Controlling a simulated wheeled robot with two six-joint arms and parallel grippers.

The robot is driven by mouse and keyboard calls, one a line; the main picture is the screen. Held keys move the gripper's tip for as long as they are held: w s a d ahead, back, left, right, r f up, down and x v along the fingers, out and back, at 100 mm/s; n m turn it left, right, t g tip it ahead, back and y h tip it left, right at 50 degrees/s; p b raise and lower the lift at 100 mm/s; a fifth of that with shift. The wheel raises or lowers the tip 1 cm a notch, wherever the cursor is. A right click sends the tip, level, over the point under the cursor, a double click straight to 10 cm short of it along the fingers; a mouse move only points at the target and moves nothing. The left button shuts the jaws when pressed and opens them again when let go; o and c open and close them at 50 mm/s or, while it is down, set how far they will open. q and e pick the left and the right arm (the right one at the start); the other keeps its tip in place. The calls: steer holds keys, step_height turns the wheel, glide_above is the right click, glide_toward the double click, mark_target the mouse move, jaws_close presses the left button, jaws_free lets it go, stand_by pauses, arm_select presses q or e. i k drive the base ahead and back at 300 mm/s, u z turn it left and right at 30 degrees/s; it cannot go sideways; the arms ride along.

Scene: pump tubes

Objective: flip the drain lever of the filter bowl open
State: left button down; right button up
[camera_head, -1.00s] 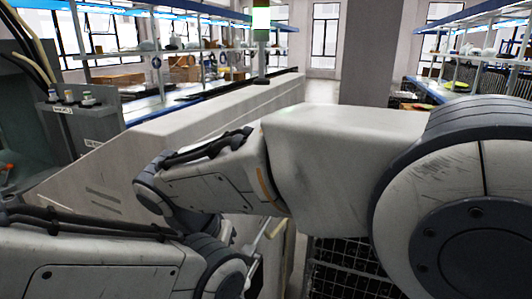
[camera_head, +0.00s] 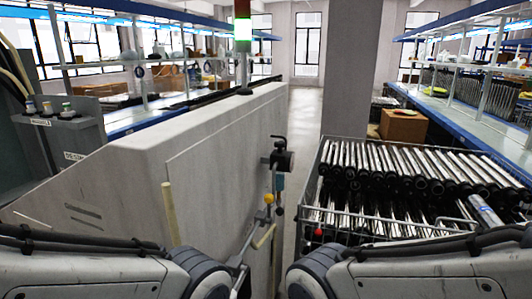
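A dark filter-like fitting (camera_head: 282,158) is mounted at the right end of the pale machine housing, near the middle of the head view. A small bluish bowl-like part (camera_head: 279,182) hangs below it. My two arms enter from the lower left and lower right corners.
A wire crate (camera_head: 389,226) packed with shiny tubes with dark ends stands to the right. A red knob (camera_head: 318,232) shows near its front left. The long pale housing (camera_head: 220,150) fills the left middle. An open aisle floor (camera_head: 302,115) runs between them.

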mark_target(279, 211)
steer(key=z, duration=0.5)
steer(key=i, duration=0.45)
steer(key=z, duration=0.65)
steer(key=i, duration=1.05)
steer(key=u, duration=0.55)
